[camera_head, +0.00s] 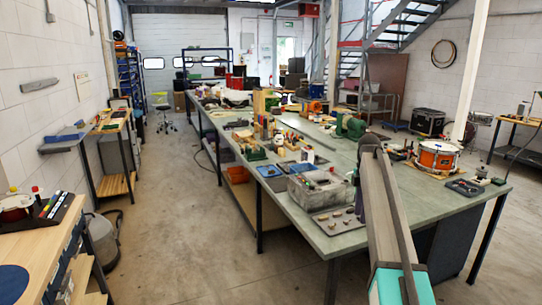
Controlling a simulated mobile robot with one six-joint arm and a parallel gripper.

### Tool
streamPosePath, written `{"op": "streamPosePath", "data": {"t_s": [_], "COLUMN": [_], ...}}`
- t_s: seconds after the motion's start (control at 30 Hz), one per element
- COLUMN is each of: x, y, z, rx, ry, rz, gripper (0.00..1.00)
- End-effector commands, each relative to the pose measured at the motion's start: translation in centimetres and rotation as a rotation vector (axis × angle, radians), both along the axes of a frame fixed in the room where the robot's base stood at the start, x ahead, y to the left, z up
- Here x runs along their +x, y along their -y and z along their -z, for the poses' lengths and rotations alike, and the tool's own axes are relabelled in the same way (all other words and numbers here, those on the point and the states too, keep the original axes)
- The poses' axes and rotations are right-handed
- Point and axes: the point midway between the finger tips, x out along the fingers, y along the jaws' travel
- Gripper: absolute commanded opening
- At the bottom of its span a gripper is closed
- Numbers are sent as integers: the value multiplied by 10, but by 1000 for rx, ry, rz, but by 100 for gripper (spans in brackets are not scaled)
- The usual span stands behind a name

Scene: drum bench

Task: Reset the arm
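My arm, a grey link rising from a teal joint, stands in the right foreground and crosses in front of the long green-topped bench (433,198). Its upper end is a dark rounded joint above the bench. A narrow dark part shows just left of the link, and I cannot tell whether it belongs to my arm. I cannot make out any gripper fingers, and the link hides part of the bench behind it.
An orange drum (437,157), a black tray (465,187), a grey bin (320,188) and green machines (350,126) stand on the bench. A wooden bench (40,250) is at left. The concrete floor (190,220) between is mostly clear. A stool (163,112) stands farther back.

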Motion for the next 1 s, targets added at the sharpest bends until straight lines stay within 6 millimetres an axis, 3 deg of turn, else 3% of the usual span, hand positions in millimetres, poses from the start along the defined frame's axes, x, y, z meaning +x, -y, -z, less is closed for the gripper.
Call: {"op": "streamPosePath", "data": {"t_s": [0.17,0.47,0.77,1.0], "x": [-7,-45,-99,-153], "y": [-13,-43,-70,-90], "z": [48,157,259,332], "rx": [10,31,39,30], "ry": [-54,-182,-287,-361], "rz": [-14,-42,-47,-9], "gripper": [39,39,39,39]}}
